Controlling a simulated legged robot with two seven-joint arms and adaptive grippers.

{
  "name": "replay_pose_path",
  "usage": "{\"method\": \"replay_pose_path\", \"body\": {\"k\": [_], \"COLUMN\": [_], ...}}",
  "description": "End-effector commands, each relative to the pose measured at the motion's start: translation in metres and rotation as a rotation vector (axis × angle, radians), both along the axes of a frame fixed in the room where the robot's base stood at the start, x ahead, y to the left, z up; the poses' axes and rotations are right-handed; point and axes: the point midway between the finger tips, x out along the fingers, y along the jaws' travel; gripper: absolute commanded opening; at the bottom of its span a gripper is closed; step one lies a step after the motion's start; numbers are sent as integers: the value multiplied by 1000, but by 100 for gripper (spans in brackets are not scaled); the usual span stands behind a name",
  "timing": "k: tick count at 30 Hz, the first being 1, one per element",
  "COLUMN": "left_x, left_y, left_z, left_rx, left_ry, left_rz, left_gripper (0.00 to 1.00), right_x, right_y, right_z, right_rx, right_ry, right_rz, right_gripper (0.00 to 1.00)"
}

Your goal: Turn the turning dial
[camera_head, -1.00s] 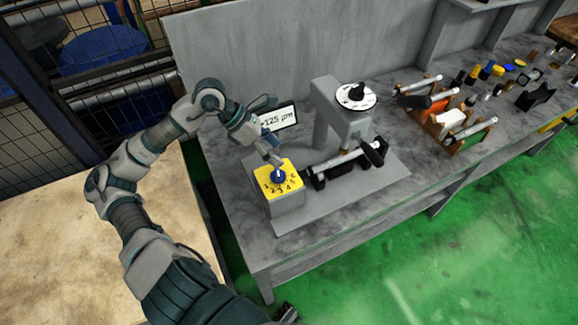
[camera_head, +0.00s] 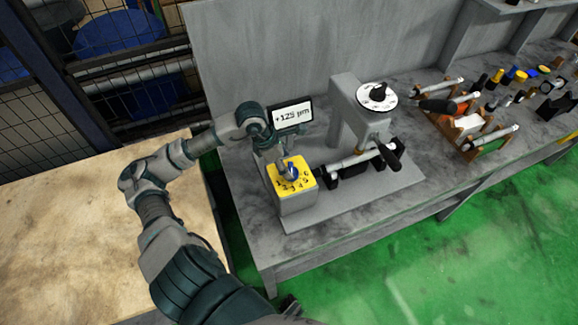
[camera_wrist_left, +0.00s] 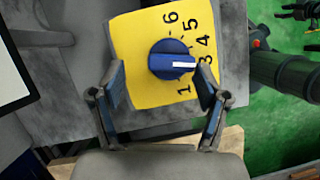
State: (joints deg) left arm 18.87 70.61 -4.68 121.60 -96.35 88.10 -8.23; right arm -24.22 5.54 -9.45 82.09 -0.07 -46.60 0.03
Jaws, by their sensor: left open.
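The blue turning dial (camera_wrist_left: 173,60) has a white pointer line and sits on a yellow face (camera_wrist_left: 140,40) numbered 1 to 6. In the left wrist view the line points right, near 3 and 4. In the head view the dial (camera_head: 290,172) tops a grey box.
A display (camera_head: 291,116) reading +125 µm stands behind the dial. The grey grinder (camera_head: 352,115) with a white round scale (camera_head: 377,97) and a bar-shaped workpiece is to the right. A wooden rack (camera_head: 482,130) and several small tools lie farther right.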

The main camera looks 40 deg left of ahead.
Motion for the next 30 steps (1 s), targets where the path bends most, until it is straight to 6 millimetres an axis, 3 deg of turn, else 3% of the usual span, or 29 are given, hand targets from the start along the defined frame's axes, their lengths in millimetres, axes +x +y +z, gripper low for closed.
{"method": "replay_pose_path", "body": {"k": [7, 15, 16, 23, 30], "left_x": [6, 7, 7, 7, 7], "left_y": [-15, -9, -8, -6, -6], "left_z": [-18, -22, -22, -24, -24], "left_rx": [8, 3, 1, -1, 9], "left_ry": [-4, -3, -3, 1, 4], "left_rz": [-3, -2, -1, -2, 1], "left_gripper": [75, 75, 72, 16, 17], "right_x": [0, 0, 0, 0, 0], "right_y": [1, -4, -5, -3, 4], "right_z": [0, 0, 0, 0, 0], "right_rx": [2, -5, -6, -3, 6], "right_ry": [-1, 1, 1, 1, 1], "right_rz": [0, 0, 0, 0, 1], "right_gripper": [40, 40, 40, 40, 40]}}
